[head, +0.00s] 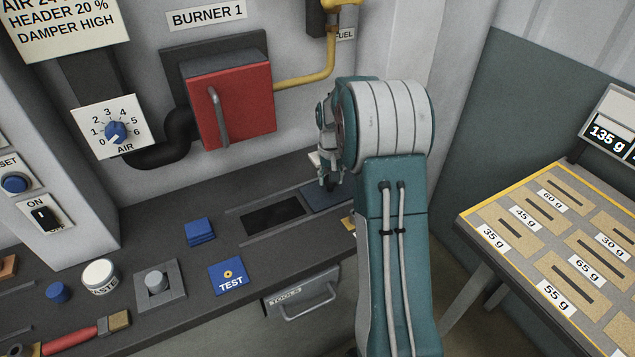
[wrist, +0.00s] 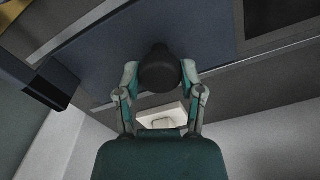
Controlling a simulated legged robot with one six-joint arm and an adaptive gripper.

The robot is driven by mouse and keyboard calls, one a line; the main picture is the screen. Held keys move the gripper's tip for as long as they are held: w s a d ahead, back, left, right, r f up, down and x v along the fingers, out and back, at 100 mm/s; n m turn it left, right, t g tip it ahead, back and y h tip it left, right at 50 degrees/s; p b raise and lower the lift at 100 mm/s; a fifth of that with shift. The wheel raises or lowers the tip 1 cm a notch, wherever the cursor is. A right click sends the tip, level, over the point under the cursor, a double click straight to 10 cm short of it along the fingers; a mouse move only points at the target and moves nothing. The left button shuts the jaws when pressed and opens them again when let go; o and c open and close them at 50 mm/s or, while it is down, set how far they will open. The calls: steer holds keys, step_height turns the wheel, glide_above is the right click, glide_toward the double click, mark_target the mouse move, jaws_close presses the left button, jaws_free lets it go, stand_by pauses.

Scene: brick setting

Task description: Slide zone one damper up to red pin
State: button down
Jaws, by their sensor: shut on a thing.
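A flat blue sliding plate (head: 322,200), which looks like the damper, lies between rails on the dark bench, right of a dark rectangular opening (head: 272,219). In the wrist view the blue plate (wrist: 215,30) carries a round black knob (wrist: 160,75). My gripper (wrist: 159,72) is shut on this knob, one finger on each side. In the head view my gripper (head: 327,180) is low over the plate, and my arm covers the plate's right part. I see no red pin and cannot read a zone label.
A red burner box (head: 232,105) with a handle stands behind the slot. A pale block (wrist: 162,117) sits just beyond the knob. A weight board (head: 560,235) stands at right.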

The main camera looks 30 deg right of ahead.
steer(key=shift+s+d+f, duration=0.1)
steer(key=shift+s+f, duration=0.05)
steer(key=shift+f, duration=0.1)
steer(key=shift+c, duration=1.2)
jaws_free()
steer(key=shift+r, duration=0.1)
steer(key=shift+r, duration=0.1)
step_height(320, 180, up, 12)
